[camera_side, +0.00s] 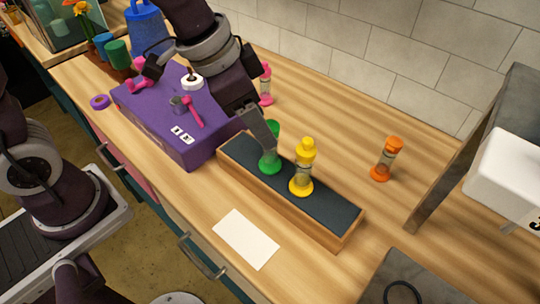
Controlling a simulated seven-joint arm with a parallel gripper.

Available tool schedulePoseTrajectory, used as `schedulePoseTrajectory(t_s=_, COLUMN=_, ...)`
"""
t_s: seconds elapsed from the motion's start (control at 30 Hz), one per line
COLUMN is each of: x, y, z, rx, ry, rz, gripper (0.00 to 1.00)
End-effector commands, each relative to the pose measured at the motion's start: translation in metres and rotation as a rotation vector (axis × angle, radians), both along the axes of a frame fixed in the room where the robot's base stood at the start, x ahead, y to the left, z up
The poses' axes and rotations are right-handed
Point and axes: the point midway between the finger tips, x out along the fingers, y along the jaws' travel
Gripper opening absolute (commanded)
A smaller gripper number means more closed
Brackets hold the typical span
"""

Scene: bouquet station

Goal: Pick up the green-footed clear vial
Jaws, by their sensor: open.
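The green-footed clear vial (270,165) stands upright on the dark top of a wooden-edged tray, with its green foot in plain view and a green cap behind the finger. My gripper (267,143) is open and comes down over this vial from the upper left. One grey finger overlaps the vial's clear middle and hides part of it. The other finger is hidden, and I cannot tell whether the visible finger touches the vial.
A yellow vial (302,168) stands close to the right on the same tray (289,217). An orange vial (386,158) and a pink vial (265,85) stand on the counter. A purple box (190,150) lies left. A white card (246,239) lies in front.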

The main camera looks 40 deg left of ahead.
Motion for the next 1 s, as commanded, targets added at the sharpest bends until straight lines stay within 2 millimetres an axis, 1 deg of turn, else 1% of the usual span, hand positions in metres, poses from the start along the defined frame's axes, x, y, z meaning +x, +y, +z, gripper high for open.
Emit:
schedulePoseTrajectory(t_s=0.1, x=0.009, y=-0.005, z=-0.021, rx=0.002, ry=0.007, rz=-0.003, gripper=0.55)
schedulePoseTrajectory(t_s=0.2, x=0.015, y=-0.008, z=-0.036, rx=0.001, ry=0.006, rz=-0.001, gripper=0.55)
schedulePoseTrajectory(t_s=0.3, x=0.018, y=-0.010, z=-0.043, rx=0.001, ry=0.003, rz=0.001, gripper=0.55)
schedulePoseTrajectory(t_s=0.47, x=0.019, y=-0.009, z=-0.043, rx=0.001, ry=0.001, rz=0.002, gripper=0.55)
schedulePoseTrajectory(t_s=0.5, x=0.019, y=-0.009, z=-0.043, rx=0.001, ry=0.001, rz=0.002, gripper=0.53)
schedulePoseTrajectory(t_s=0.57, x=0.019, y=-0.009, z=-0.043, rx=0.001, ry=0.001, rz=0.002, gripper=0.41)
schedulePoseTrajectory(t_s=0.7, x=0.019, y=-0.009, z=-0.042, rx=0.001, ry=0.001, rz=0.002, gripper=0.14)
schedulePoseTrajectory(t_s=0.77, x=0.019, y=-0.009, z=-0.042, rx=0.001, ry=0.001, rz=0.002, gripper=0.02)
schedulePoseTrajectory(t_s=0.8, x=0.019, y=-0.009, z=-0.042, rx=0.001, ry=0.001, rz=0.002, gripper=0.00)
schedulePoseTrajectory(t_s=1.0, x=0.019, y=-0.009, z=-0.042, rx=0.001, ry=0.001, rz=0.002, gripper=0.00)
